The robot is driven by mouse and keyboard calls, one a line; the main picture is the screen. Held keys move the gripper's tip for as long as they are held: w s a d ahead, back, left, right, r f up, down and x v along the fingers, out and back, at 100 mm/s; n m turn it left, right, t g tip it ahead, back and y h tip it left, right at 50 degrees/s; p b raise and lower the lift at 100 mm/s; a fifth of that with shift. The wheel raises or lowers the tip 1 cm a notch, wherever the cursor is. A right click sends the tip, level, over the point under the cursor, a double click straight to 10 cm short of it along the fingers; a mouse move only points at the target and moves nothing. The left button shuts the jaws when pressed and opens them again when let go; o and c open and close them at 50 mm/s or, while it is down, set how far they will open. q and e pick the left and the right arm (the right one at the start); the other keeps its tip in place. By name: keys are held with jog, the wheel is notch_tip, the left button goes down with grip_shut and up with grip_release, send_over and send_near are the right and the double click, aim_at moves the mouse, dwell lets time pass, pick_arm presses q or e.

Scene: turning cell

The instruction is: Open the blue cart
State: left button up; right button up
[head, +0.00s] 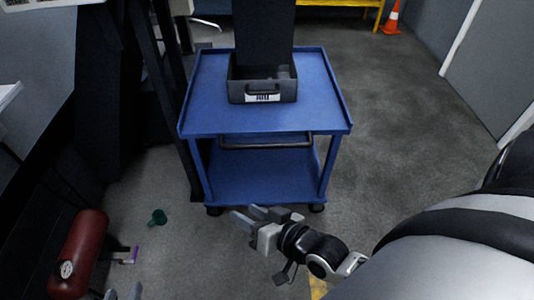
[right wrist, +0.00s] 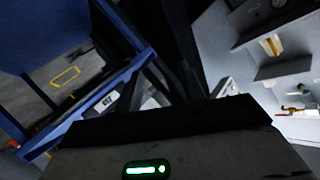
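The blue cart (head: 317,104) stands in the middle of the head view, with a top tray, corner posts and an open lower shelf (head: 262,177). A dark bar handle (head: 266,144) runs across its front just under the top. Part of a blue frame (right wrist: 92,97), probably the cart, fills the left of the right wrist view. My right gripper (head: 244,212) is in front of the cart's lower edge, nearer to me and apart from the handle. Its fingers look apart and empty. My left gripper (head: 123,293) shows only two separated fingertips at the bottom left edge, empty.
A red cylinder with a gauge (head: 78,255) and a green item (head: 158,217) are at lower left. An orange cone (head: 392,18) stands at the back right. Floor right of the cart is clear.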

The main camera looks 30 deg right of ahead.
jog(key=w+d+f+m+t+h+b, duration=0.2)
jog(key=w+d+f+m+t+b, duration=0.3)
jog(key=d+f+m+b, duration=0.4)
jog(key=m+t+h+b, duration=0.2)
jog(key=m+h+b, duration=0.3)
jog(key=m+b, duration=0.15)
send_near(265, 147)
jog(key=shift+m+g, duration=0.3)
jog(key=shift+m, duration=0.05)
jog(key=b+x, duration=0.2)
jog(key=x, duration=0.8)
jog(key=shift+w+d, duration=0.15)
pick_arm(q)
jog(key=d+f+t+h, duration=0.2)
jog(key=d+f+h, duration=0.1)
jog(key=f, duration=0.4)
jog(key=shift+w+d+f+n+h, duration=0.3)
jog(key=shift+w+d, duration=0.1)
jog(key=shift+d, duration=0.5)
pick_arm(e)
jog(key=shift+w, duration=0.1)
jog(key=shift+c, duration=0.3)
grip_shut()
